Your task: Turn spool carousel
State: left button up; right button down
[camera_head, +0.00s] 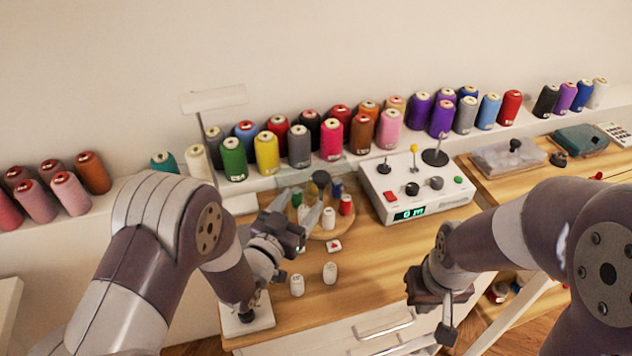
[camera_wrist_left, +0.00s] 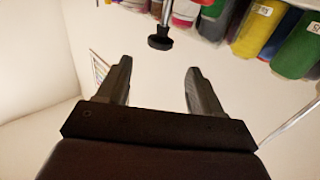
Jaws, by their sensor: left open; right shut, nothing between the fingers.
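The spool carousel (camera_head: 340,229) is a round wooden turntable on the table, holding a few small spools, among them a white one (camera_head: 328,219) and a red one (camera_head: 346,205). A dark knob (camera_head: 320,179) stands above its middle; in the left wrist view a dark knob (camera_wrist_left: 160,42) on a metal stem shows just beyond and between the fingertips. My left gripper (camera_head: 301,198) is open and empty at the carousel, partly hiding its left side; its spread fingers also show in the left wrist view (camera_wrist_left: 158,68). My right gripper (camera_head: 446,336) is shut and empty, low at the table's front edge.
A white control box (camera_head: 415,187) with knobs stands right of the carousel. Large thread cones line the shelf behind. Two small white spools (camera_head: 297,285) (camera_head: 330,272) and a small red-and-white piece (camera_head: 334,246) lie in front. The table front right of them is clear.

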aim_at(317, 181)
pick_arm(q)
jog(key=x, duration=0.8)
jog(key=shift+w+d, duration=0.15)
jog(key=shift+w, duration=0.15)
grip_shut()
